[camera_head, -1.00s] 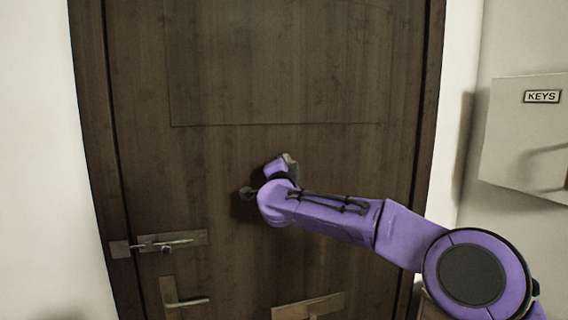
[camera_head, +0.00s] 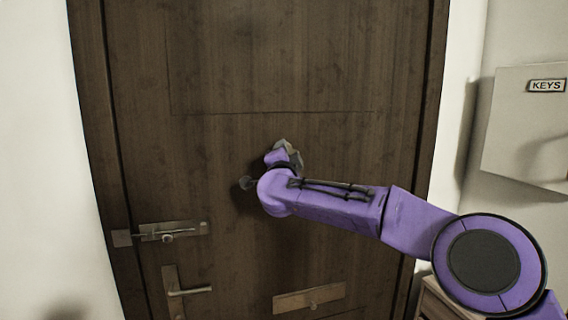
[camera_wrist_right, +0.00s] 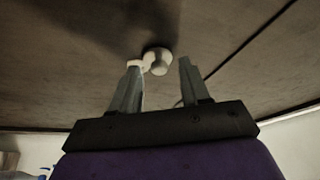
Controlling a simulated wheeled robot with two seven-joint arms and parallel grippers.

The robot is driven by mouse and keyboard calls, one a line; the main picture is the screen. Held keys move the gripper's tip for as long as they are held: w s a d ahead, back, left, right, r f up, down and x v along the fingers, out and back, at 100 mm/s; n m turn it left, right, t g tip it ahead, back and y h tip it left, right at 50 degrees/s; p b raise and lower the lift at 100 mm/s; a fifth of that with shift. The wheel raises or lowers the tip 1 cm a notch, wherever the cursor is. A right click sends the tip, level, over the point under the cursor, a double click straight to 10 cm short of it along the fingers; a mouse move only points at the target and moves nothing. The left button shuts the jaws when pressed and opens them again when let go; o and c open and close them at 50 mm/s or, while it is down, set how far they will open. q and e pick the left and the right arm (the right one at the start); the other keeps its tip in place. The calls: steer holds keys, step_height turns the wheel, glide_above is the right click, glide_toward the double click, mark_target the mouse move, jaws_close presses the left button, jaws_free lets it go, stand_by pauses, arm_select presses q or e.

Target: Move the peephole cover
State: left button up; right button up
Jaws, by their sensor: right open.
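My right gripper (camera_wrist_right: 159,66) is open, with one finger on each side of this fitting. The left finger is close to the pale piece; I cannot tell whether they touch. In the head view my right gripper (camera_head: 288,155) is mostly hidden by its wrist. My left gripper is not in view.
The door (camera_head: 230,80) fills the middle. A latch (camera_head: 174,231), a lever handle (camera_head: 188,291) and a mail-slot plate (camera_head: 308,298) sit lower on it. A white key box (camera_head: 525,125) hangs on the right wall. A wooden cabinet (camera_head: 440,303) stands lower right.

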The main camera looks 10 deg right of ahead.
steer(key=b+v, duration=0.4)
steer(key=v, duration=0.5)
steer(key=shift+s+b, duration=0.25)
steer(key=shift+b, duration=0.15)
